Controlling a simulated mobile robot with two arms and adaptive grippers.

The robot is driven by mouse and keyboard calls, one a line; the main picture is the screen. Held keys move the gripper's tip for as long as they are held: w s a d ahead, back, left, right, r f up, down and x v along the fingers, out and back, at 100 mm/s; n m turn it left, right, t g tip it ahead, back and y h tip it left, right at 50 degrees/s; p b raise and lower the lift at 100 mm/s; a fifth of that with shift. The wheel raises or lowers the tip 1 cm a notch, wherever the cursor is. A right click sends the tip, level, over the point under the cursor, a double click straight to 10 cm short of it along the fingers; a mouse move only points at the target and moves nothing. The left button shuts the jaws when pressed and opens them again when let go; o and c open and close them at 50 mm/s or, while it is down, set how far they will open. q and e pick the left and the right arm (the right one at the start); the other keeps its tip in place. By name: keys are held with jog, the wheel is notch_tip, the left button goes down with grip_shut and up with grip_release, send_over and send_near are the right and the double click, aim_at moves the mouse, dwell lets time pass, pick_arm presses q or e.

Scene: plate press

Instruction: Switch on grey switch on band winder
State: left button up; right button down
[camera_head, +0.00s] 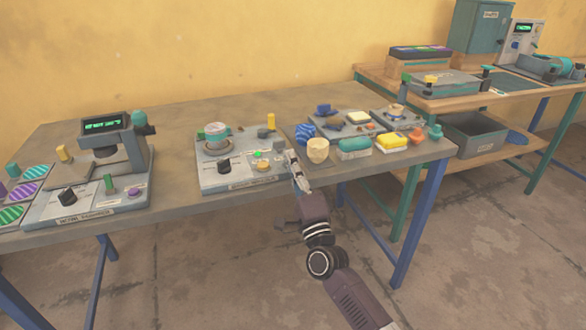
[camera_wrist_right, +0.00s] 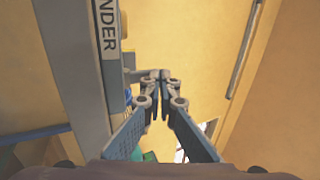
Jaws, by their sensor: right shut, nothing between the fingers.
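The band winder (camera_head: 205,178) is a grey panel on the front of the long table, with a spool-like part, a black knob, a yellow knob and small green parts on top. A small grey upright piece (camera_head: 262,133) near its back right looks like the grey switch. My right gripper (camera_head: 292,160) is at the panel's right front edge, apart from that grey piece. In the right wrist view the gripper (camera_wrist_right: 160,76) is shut and empty, and a panel edge labelled "NDER" (camera_wrist_right: 109,28) runs along the left. My left gripper is not in view.
A second grey device (camera_head: 135,195) with a green display stands at the left. Bare tabletop (camera_head: 172,140) lies between the devices. Another wooden table (camera_head: 480,103) stands at the back right.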

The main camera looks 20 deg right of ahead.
jog(key=shift+w+r, duration=0.3)
jog(key=shift+w, duration=0.05)
jog(key=shift+w+r, duration=0.15)
jog(key=shift+w, duration=0.15)
jog(key=shift+s, duration=0.1)
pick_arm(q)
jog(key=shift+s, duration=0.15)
pick_arm(e)
jog(key=v, duration=1.1)
jog(key=shift+s+f, duration=0.2)
jog(key=shift+s, duration=0.1)
